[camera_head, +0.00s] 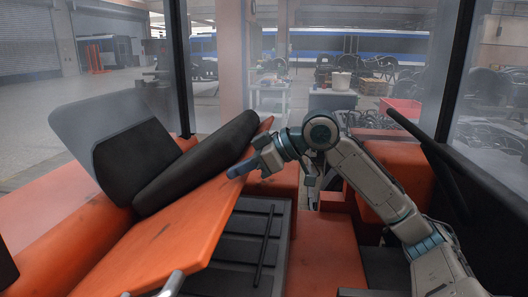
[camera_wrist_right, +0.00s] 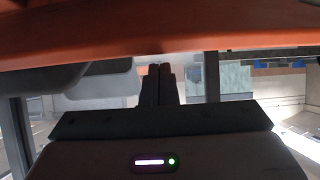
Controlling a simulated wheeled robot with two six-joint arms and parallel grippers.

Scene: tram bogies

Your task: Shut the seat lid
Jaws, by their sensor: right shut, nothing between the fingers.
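The seat lid (camera_head: 180,226) is an orange panel with a black cushion (camera_head: 200,162) on it. It stands raised and tilted above a dark ribbed compartment (camera_head: 232,252). My right gripper (camera_head: 236,172) is shut and empty at the lid's right edge in the head view. I cannot tell whether the fingertips touch the lid. In the right wrist view, the shut fingers (camera_wrist_right: 158,72) point up toward the lid's orange edge (camera_wrist_right: 160,34), which crosses the top. My left gripper is not in view.
A dark rod (camera_head: 264,246) lies slantwise across the compartment. An orange seat box (camera_head: 398,170) stands to the right, with a dark slanted bar (camera_head: 425,145) near it. Dark window posts (camera_head: 181,70) rise at the left. Orange floor (camera_head: 325,250) shows between the seats.

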